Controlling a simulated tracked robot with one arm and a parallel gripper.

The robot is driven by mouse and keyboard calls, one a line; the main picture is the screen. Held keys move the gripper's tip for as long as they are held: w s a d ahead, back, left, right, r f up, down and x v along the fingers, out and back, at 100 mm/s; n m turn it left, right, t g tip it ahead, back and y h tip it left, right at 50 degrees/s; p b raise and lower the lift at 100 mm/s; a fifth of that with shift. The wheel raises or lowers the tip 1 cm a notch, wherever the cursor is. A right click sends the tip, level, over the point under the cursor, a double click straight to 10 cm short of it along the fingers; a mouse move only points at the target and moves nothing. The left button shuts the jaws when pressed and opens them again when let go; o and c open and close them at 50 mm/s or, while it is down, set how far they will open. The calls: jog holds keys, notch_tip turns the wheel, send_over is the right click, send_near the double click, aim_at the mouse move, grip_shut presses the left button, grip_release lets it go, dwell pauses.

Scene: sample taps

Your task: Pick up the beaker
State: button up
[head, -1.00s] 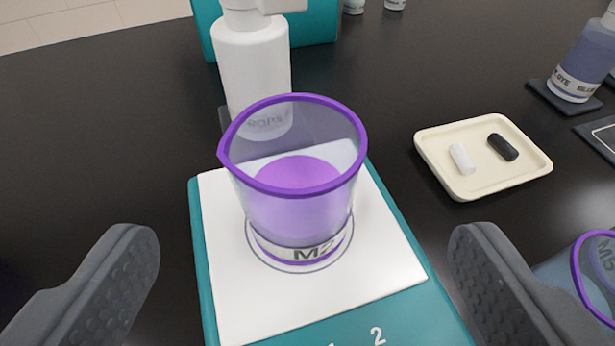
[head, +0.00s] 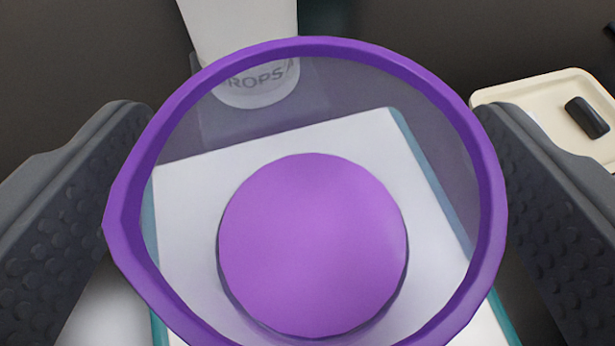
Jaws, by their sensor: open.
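The beaker (head: 487,190) is clear with a purple rim and holds purple liquid (head: 312,245). It stands upright on a white plate with a teal edge (head: 178,215), and its rim fills most of the head view. My gripper (head: 318,200) is open, with one dark grey textured finger on each side of the beaker. The rim overlaps the inner edges of both fingers in the picture; I cannot tell whether they touch the glass. The beaker's label and lower wall are hidden from this angle.
A white bottle (head: 240,25) with lettering stands just behind the beaker. A cream tray (head: 530,92) with a black capsule-shaped piece (head: 587,117) lies at the right, partly behind the right finger. The dark tabletop is bare at the left.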

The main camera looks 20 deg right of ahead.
jog(key=c, duration=1.1)
jog(key=shift+r, duration=0.1)
